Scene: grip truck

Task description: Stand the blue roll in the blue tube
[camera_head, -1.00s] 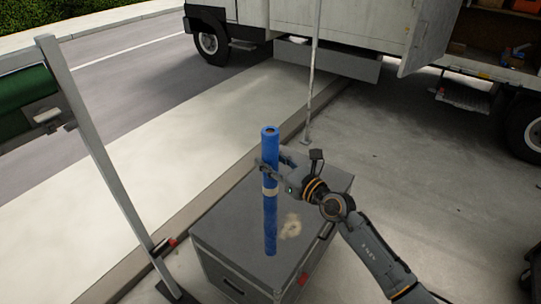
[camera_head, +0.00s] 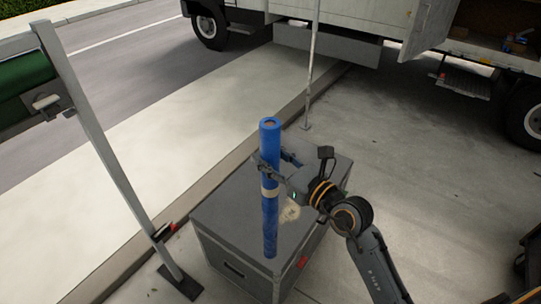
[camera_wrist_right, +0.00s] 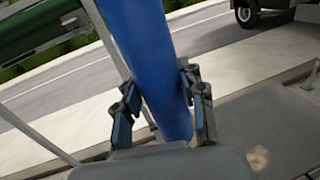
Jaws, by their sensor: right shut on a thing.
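The blue roll (camera_head: 269,145) is long and upright in the head view, with an open-looking top end and a pale band partway down. I cannot make out a separate blue tube, nor whether the darker lower part is one. My left gripper is not in view.
A metal post (camera_head: 105,150) with a green roll (camera_head: 25,80) is at left. A truck (camera_head: 355,30) stands at the back.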

